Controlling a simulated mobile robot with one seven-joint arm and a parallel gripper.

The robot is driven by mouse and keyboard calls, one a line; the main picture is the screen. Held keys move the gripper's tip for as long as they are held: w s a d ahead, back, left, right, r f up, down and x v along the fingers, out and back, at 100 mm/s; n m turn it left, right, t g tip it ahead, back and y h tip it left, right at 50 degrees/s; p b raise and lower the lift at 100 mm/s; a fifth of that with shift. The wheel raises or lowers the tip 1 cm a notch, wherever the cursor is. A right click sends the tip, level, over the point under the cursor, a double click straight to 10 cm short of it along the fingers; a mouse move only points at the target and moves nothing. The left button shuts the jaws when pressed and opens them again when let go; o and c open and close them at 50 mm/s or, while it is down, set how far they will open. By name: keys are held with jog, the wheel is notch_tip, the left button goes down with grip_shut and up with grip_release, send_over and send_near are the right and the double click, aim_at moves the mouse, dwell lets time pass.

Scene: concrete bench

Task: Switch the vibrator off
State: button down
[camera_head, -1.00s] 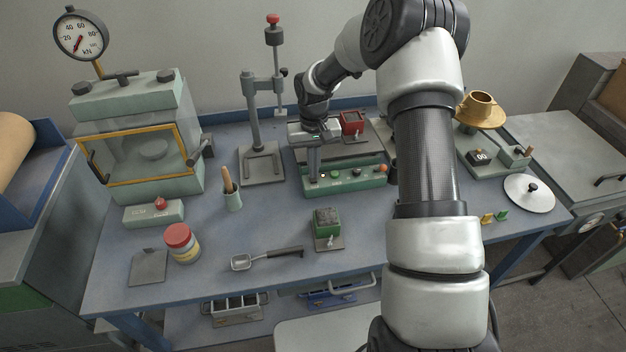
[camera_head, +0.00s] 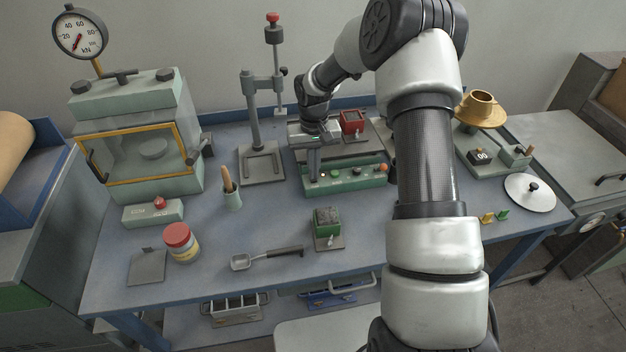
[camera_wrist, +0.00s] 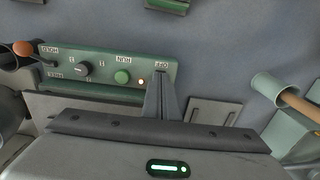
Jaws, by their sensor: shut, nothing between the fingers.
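The vibrator's green control panel (camera_head: 350,184) runs along the front of its table at the back middle of the bench. My gripper (camera_head: 313,178) is shut and empty, pointing down at the panel's left end. In the wrist view its fingertips (camera_wrist: 160,77) cover the spot below the OFF label, hiding any button there. Contact cannot be told.
A red mould (camera_head: 352,122) sits on the vibrator's table. A grey stand (camera_head: 258,150) and a cup with a wooden-handled tool (camera_head: 232,200) are to the left. A green mould (camera_head: 326,222) and a scoop (camera_head: 265,258) lie in front. Clear bench lies between them.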

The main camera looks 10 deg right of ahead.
jog(key=shift+f+b, duration=0.4)
jog(key=shift+f, duration=0.2)
jog(key=shift+r, duration=0.15)
notch_tip(320, 180, up, 7)
jog(key=p, duration=0.4)
dwell(0.5)
